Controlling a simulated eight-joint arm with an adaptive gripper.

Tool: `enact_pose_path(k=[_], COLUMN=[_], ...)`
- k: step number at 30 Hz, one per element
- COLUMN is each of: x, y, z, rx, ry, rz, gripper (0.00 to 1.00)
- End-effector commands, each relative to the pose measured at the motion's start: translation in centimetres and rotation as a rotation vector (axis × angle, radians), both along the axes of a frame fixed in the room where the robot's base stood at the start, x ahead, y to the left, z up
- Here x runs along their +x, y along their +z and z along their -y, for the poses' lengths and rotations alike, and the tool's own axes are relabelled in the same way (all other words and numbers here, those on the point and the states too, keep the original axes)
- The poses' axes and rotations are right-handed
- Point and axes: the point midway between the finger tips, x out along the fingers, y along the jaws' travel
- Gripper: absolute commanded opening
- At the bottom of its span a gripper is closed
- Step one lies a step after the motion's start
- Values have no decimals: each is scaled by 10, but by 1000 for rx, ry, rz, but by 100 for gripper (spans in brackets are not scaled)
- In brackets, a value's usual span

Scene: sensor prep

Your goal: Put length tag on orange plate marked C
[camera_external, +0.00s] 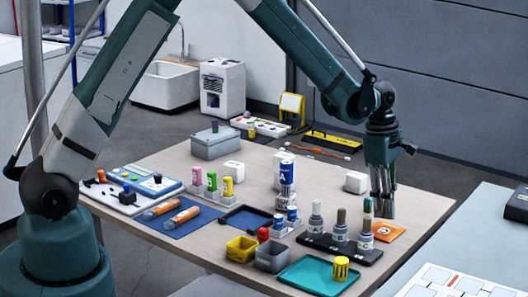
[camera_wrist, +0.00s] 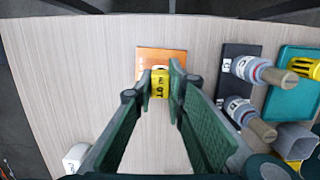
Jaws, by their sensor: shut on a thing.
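My gripper (camera_external: 383,212) points down at the table's right side; it also shows in the wrist view (camera_wrist: 161,84). Its fingers are shut on a small yellow tag (camera_wrist: 160,84) with black marks, which I take for the length tag. The orange plate (camera_wrist: 150,58) lies flat just beyond the fingertips in the wrist view, with the tag overlapping its near part in the picture. I cannot tell whether tag and plate touch. The plate (camera_external: 396,232) shows right of the fingers in the external view, with a white mark too small to read. The fingers hide the tag there.
A black rack (camera_external: 345,249) with several marked, handled bottles stands close beside the plate. A teal tray (camera_external: 305,282) with a yellow cylinder (camera_external: 341,269) is in front of it. A white block (camera_external: 356,182) lies behind. The table right of the plate is bare.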

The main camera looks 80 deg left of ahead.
Motion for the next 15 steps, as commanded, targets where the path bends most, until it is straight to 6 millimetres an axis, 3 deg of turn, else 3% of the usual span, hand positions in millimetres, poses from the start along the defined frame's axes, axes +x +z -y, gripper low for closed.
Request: enact_pose_path(k=[5, 15], x=[0, 0], y=[-4, -36], z=[0, 0], rx=[0, 0], ry=[0, 0], rz=[0, 0], gripper=[6, 6])
